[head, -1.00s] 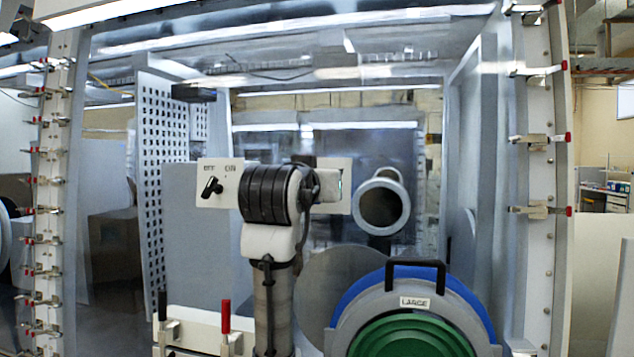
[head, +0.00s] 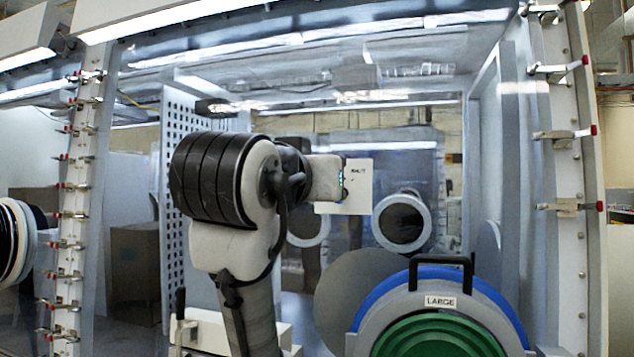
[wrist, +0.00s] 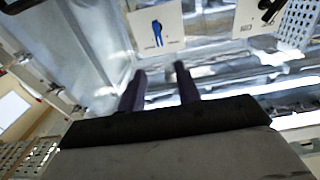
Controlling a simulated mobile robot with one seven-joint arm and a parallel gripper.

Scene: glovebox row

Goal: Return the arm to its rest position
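My arm stands in front of the glovebox in the head view, its black-ringed joint at the left of centre. My gripper is hidden behind the arm there. In the wrist view two dark fingers of my gripper (wrist: 158,84) stand well apart with nothing between them. Beyond them is a white plate with a blue lever (wrist: 157,27). A second pale plate with a black knob (wrist: 266,8) is at the top right. In the head view a white plate (head: 357,188) shows just right of my arm.
A green round door marked LARGE (head: 430,337), with a black handle (head: 441,262), is low at the right. A grey ring port (head: 402,222) is above it. Clamp-lined posts (head: 568,150) flank the clear front panel. A white port ring (head: 15,240) is at far left.

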